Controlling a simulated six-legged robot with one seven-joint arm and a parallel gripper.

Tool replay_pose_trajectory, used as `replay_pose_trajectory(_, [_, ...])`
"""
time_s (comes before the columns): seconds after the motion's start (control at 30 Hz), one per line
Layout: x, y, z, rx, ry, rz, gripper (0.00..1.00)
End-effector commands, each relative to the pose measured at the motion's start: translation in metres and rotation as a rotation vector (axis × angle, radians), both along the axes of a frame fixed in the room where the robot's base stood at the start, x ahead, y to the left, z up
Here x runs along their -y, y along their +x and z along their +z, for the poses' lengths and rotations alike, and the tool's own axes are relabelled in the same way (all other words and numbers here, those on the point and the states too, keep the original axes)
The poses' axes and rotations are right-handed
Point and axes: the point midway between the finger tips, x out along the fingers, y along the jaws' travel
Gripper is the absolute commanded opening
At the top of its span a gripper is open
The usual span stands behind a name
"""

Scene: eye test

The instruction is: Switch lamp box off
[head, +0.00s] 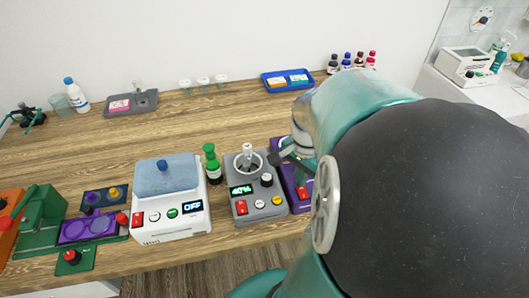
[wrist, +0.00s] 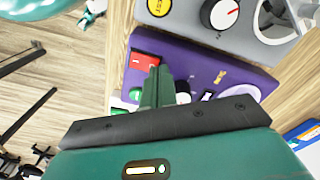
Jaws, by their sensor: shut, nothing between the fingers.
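A purple box (wrist: 205,70) lies under my gripper in the wrist view; I cannot read any label naming it the lamp box. It carries a red switch (wrist: 145,62), a green button (wrist: 135,95), a pale knob and a pale round disc (wrist: 238,93). My gripper (wrist: 156,72) is shut and empty, its green fingertips over or beside the lower right of the red switch. I cannot tell whether they touch it. In the head view the purple box (head: 300,204) is largely hidden by my arm.
A grey box (head: 262,208) with a 40% display stands just left of the purple one. Further left are a green-capped bottle (head: 212,163) and a white box (head: 172,222) reading OFF. A blue tray (head: 276,89) lies behind.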

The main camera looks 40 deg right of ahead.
Motion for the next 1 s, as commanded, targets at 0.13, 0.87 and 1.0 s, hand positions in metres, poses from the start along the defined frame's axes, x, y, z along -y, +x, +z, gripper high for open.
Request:
replay_pose_trajectory(0.13, [0.0, 0.0, -0.002, 0.0, 0.001, 0.0, 0.0])
replay_pose_trajectory(0.87, [0.0, 0.0, 0.019, 0.002, -0.001, 0.001, 0.0])
replay_pose_trajectory(1.0, [0.0, 0.0, 0.029, 0.001, -0.001, 0.001, 0.0])
